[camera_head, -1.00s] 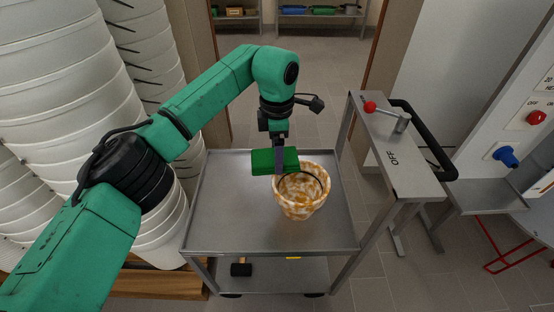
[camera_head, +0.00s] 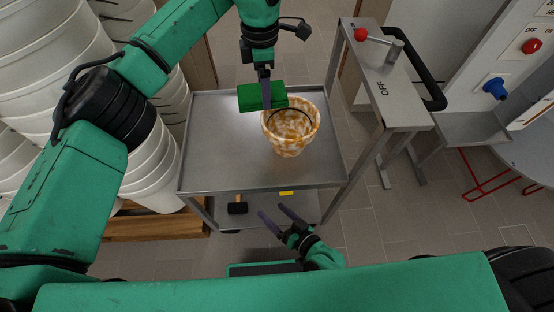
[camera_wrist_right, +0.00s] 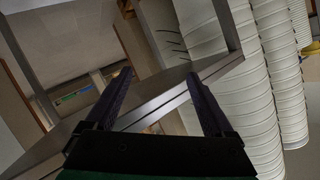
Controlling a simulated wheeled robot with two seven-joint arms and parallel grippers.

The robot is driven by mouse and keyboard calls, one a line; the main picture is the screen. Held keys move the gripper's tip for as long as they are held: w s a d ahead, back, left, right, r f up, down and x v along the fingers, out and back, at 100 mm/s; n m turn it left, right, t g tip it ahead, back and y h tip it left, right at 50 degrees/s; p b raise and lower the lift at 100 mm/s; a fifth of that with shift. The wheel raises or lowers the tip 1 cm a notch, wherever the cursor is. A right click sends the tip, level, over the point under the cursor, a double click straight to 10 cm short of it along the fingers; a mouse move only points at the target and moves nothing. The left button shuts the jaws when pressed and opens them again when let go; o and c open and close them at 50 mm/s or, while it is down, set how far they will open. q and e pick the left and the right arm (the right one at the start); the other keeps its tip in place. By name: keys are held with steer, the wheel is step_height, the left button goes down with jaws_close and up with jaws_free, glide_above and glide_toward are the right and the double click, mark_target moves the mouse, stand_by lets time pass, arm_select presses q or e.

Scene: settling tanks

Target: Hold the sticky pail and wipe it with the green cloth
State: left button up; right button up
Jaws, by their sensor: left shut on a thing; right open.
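The sticky pail (camera_head: 286,142), white with orange-brown smears, stands upright on the metal cart top (camera_head: 225,165). Its dark handle lies across its opening. My left gripper (camera_head: 266,102) comes down from above and is shut on the green cloth (camera_head: 250,97), a block-like piece at the pail's left rim. I cannot tell whether the cloth touches the pail. My right gripper (camera_head: 281,212) is open and empty, in front of the cart's near edge and apart from the pail. In the right wrist view its two fingers (camera_wrist_right: 160,100) stand apart with nothing between them.
Stacks of white pails (camera_head: 150,165) stand left of the cart. A hammer (camera_head: 237,205) lies on the cart's lower shelf. A raised metal stand (camera_head: 385,85) with a red-knobbed lever (camera_head: 361,35) is at the right. The cart top left of the pail is clear.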

steer(key=s+a+r+m+t+y, duration=0.1)
steer(key=s+a+r+m, duration=0.1)
steer(key=a+r, duration=0.3)
steer(key=m+t+h, duration=0.5)
steer(key=m, duration=1)
glide_toward(266, 134)
steer(key=w, duration=0.1)
steer(key=x, duration=1.1)
steer(key=shift+w+a, duration=0.15)
steer(key=shift+w, duration=0.05)
jaws_close()
jaws_free()
